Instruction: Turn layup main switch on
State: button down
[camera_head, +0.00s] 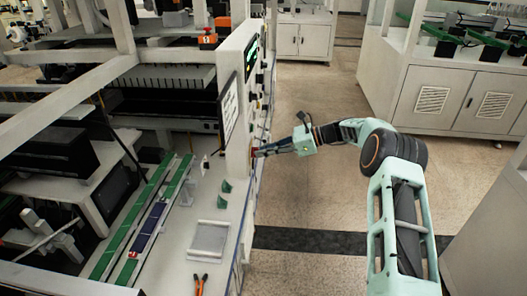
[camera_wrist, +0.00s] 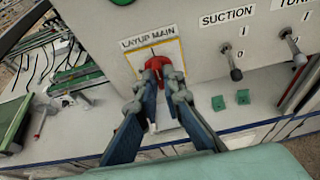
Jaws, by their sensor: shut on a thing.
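The layup main switch has a red handle (camera_wrist: 157,64) on a yellow-bordered plate under the label "LAYUP MAIN" (camera_wrist: 150,37) on the light panel. My gripper (camera_wrist: 160,84) reaches up to the handle in the wrist view, its two fingers closed around it from either side. The fingertips hide part of the handle, and I cannot tell which position it is turned to. In the head view my gripper (camera_head: 262,152) meets the right-hand face of the panel (camera_head: 238,110), and the switch is mostly hidden there.
The suction switch (camera_wrist: 233,60) and another labelled switch (camera_wrist: 292,46) sit to the right on the same panel. Green brackets (camera_wrist: 230,100) stand on the ledge below. In the head view the aisle floor (camera_head: 310,195) is open, with white cabinets (camera_head: 440,90) across it.

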jog(key=c, duration=2.1)
grip_release()
jog(key=v, duration=1.2)
